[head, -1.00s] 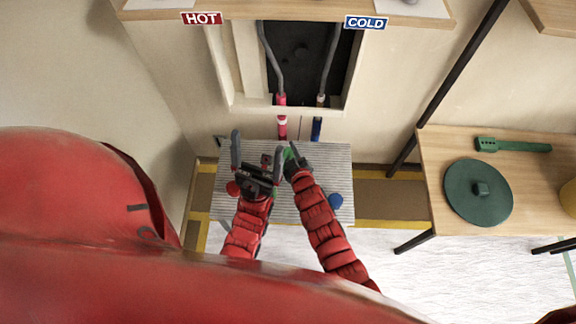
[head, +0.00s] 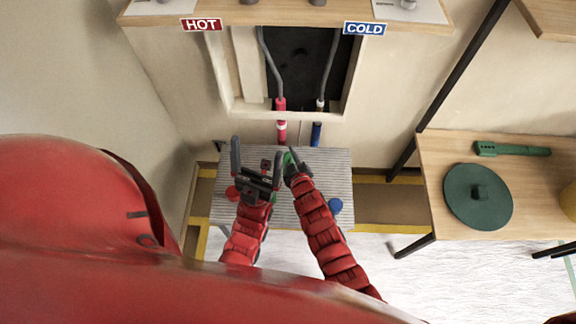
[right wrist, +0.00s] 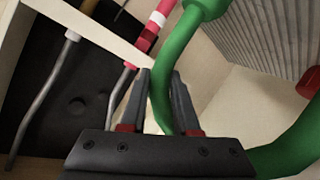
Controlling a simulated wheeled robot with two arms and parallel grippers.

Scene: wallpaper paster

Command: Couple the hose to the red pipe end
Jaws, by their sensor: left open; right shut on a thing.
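The red pipe (head: 281,125) comes down below the wall opening under the HOT sign, with a white band near its lower end. It also shows in the right wrist view (right wrist: 147,40). My right gripper (head: 292,160) is shut on the green hose (head: 286,158), just below and slightly right of the red pipe. In the right wrist view the hose (right wrist: 161,95) passes between the fingers (right wrist: 160,90) and widens to a collar at the top. Hose and pipe look apart there. My left gripper (head: 256,160) is open and empty, left of the right one.
A blue pipe (head: 316,133) hangs right of the red pipe, under the COLD sign. A ridged grey panel (head: 320,170) lies below, with a blue round knob (head: 335,206) and a red one (head: 233,193). A wooden table (head: 433,160) with green items stands at right.

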